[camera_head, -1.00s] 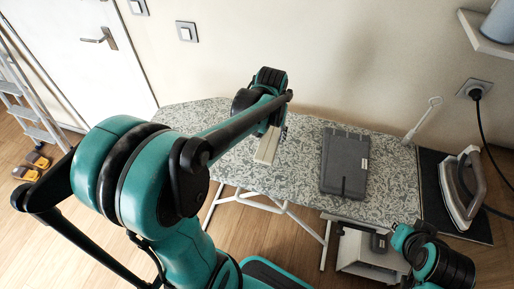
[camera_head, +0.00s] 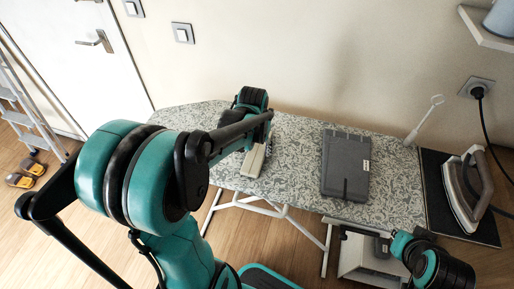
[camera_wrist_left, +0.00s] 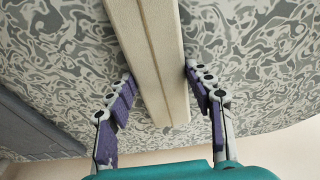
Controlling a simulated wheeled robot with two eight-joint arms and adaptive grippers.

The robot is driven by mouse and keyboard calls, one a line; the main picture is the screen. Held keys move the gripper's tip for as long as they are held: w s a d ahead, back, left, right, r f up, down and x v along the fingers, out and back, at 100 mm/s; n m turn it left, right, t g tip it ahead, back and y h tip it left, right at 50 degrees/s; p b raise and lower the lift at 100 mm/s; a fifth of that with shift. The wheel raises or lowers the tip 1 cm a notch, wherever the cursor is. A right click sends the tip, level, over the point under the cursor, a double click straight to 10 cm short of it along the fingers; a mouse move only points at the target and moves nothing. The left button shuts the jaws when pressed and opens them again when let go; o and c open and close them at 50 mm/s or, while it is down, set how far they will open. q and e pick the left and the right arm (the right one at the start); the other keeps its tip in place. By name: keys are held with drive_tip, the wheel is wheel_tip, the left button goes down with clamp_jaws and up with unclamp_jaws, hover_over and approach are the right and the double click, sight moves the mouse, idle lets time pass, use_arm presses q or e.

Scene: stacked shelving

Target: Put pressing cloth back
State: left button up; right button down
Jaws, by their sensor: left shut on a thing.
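A pale beige bar (camera_head: 254,161) is on or just above the patterned ironing board (camera_head: 290,130), left of its middle. I cannot tell whether it touches the board. My left gripper (camera_wrist_left: 160,88) is shut on this bar, with one purple-padded finger on each side of it in the left wrist view. In the head view my left forearm hides part of the gripper. A dark grey flat folded piece (camera_head: 345,165) with a small white label lies on the board to the right; I cannot tell whether it is the pressing cloth. Part of my right arm shows at the lower right, its fingers out of sight.
An iron (camera_head: 466,187) stands on a dark mat (camera_head: 433,180) at the right end, its cord near a wall socket (camera_head: 477,89). A white open box (camera_head: 365,262) is below the board's front edge. A wall shelf (camera_head: 487,30) is at the upper right.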

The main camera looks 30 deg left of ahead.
sight(256, 155)
use_arm(q)
drive_tip(key=o, duration=1.1)
drive_tip(key=shift+o, duration=0.2)
drive_tip(key=shift+r+p, duration=0.35)
drive_tip(key=shift+r, duration=0.05)
wheel_tip(256, 155, up, 11)
drive_tip(key=s+p, duration=0.2)
drive_tip(key=p, duration=0.2)
drive_tip(key=s+d+m+t, duration=0.2)
drive_tip(key=s+d+t, duration=0.3)
drive_tip(key=s+d, duration=0.3)
drive_tip(key=d, duration=0.2)
drive_tip(key=shift+s+d+r+m, duration=0.3)
drive_tip(key=shift+s+r, duration=0.05)
